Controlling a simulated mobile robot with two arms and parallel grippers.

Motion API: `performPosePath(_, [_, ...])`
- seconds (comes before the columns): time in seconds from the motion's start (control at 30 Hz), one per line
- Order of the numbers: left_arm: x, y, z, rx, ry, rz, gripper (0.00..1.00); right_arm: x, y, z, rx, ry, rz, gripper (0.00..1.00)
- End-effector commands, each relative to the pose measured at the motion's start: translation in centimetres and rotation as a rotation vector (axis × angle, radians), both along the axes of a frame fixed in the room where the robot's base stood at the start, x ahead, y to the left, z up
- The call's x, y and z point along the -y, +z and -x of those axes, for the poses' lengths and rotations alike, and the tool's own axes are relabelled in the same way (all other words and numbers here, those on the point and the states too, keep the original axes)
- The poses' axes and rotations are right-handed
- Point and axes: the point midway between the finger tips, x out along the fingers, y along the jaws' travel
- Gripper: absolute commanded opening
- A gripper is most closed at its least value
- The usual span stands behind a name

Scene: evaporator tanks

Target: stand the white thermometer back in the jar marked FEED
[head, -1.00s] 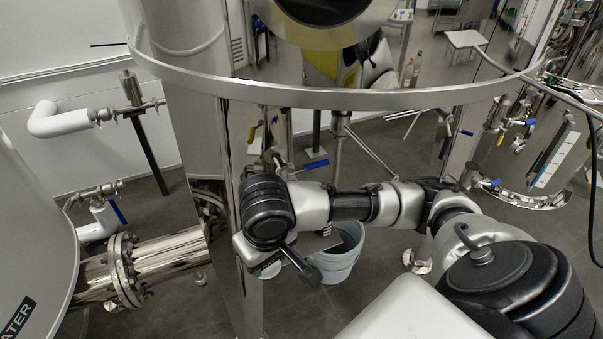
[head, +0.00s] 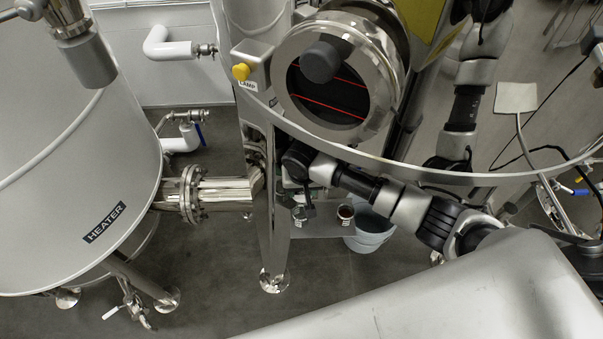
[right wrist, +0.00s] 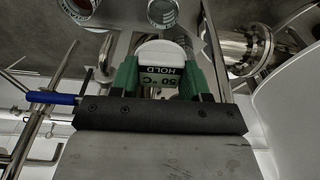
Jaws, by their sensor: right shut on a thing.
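My right gripper (right wrist: 160,78), with green fingers, is shut on a white thing with a rounded top, taken as the white thermometer (right wrist: 163,50). Its dark label reads HOLD and 50 °C, upside down in the right wrist view. In the head view the right gripper (head: 306,198) hangs beside the tank leg, and the thermometer is too small to make out. Two small jars stand under the tank: a pale one (head: 299,214) near the gripper and one with dark red contents (head: 346,213). Their markings are unreadable, so I cannot tell which is FEED. My left gripper is not in view.
The jars stand on a low grey shelf (head: 322,231). A pale bucket (head: 371,236) is right of it. A shiny tank leg (head: 273,235) stands close left of my gripper. The tank rim (head: 420,175) passes above my arm. The HEATER tank (head: 60,190) is at left.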

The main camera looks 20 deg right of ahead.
Motion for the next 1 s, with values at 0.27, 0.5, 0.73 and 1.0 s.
performPosePath(0.27, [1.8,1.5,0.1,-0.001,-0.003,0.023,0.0,-0.2,-0.2,-0.1,0.0,-0.004,0.0,0.19])
performPosePath(0.5, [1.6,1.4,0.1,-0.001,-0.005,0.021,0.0,-0.2,-0.3,-0.2,0.0,-0.005,-0.001,0.19])
performPosePath(0.73, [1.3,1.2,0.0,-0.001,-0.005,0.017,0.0,-0.2,-0.6,-0.1,0.0,-0.004,-0.001,0.19])
performPosePath(1.0, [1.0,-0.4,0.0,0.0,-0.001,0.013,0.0,-0.2,-2.0,-0.1,0.0,-0.004,-0.001,0.19])
